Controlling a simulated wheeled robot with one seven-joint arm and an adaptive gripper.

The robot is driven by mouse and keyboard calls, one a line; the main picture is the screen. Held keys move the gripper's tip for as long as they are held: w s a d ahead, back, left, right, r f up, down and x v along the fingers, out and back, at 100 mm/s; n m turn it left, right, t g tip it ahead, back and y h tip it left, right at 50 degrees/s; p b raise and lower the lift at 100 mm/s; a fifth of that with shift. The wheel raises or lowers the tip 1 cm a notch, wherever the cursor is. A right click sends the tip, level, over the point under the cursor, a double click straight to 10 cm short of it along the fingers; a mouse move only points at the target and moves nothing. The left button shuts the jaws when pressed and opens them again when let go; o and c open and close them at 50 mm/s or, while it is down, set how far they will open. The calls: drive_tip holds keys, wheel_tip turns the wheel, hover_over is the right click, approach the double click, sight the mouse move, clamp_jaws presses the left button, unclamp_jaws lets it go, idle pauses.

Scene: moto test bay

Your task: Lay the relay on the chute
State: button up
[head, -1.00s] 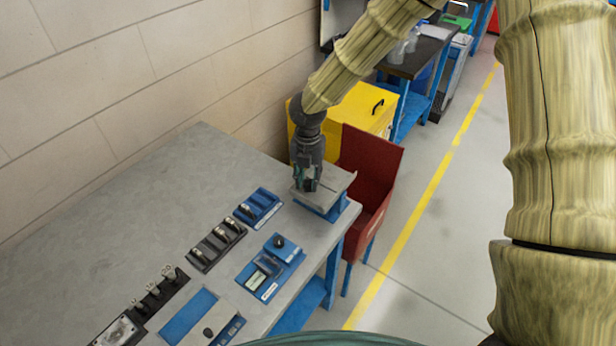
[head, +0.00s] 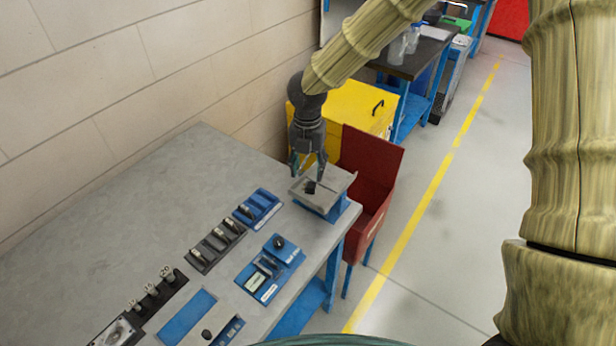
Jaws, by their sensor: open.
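The chute (head: 337,183) is a grey sloping plate on a blue base at the table's far right corner. The relay (head: 310,187), a small dark block, lies on the grey plate. My gripper (head: 307,173) is open just above the chute, with its fingers spread and pointing down. The relay shows just below the fingertips, apart from them as far as I can see.
The grey table (head: 130,220) carries a blue holder (head: 259,206), a dark holder (head: 216,246) and a blue device with a black knob (head: 271,268). A red bin (head: 370,180) stands beside the chute, and a yellow box (head: 350,106) behind. The table's left middle is clear.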

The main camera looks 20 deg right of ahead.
sight(308, 184)
wheel_tip(308, 184, up, 8)
drive_tip(key=b, duration=0.1)
drive_tip(key=shift+f, duration=0.2)
